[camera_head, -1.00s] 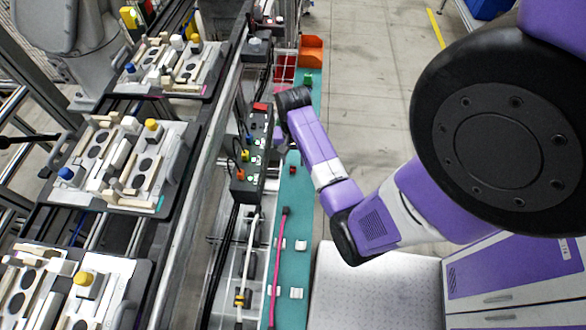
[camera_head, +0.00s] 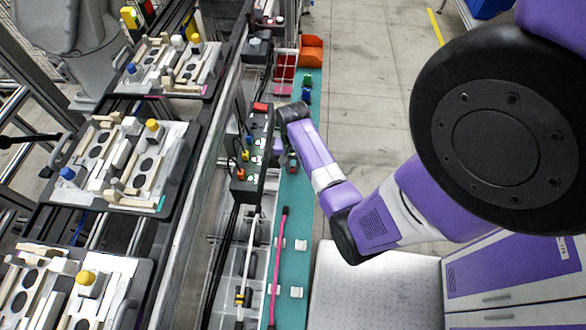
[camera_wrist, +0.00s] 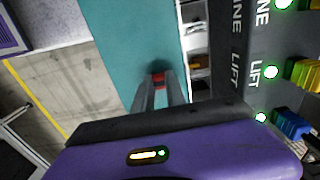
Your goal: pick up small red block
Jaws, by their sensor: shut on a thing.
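The small red block (camera_wrist: 158,79) shows between my fingertips in the wrist view, over the teal strip. My gripper (camera_wrist: 160,88) is shut on it, with one finger on each side. In the head view my gripper (camera_head: 292,162) is low over the teal strip (camera_head: 288,220), and its fingers mostly hide the block. I cannot tell whether the block still touches the strip.
A black control box (camera_head: 250,165) with coloured buttons stands just left of my gripper. Green (camera_head: 307,79) and blue (camera_head: 306,95) blocks lie farther up the strip, before an orange bin (camera_head: 312,48). White clips and a pink rod (camera_head: 278,265) lie nearer.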

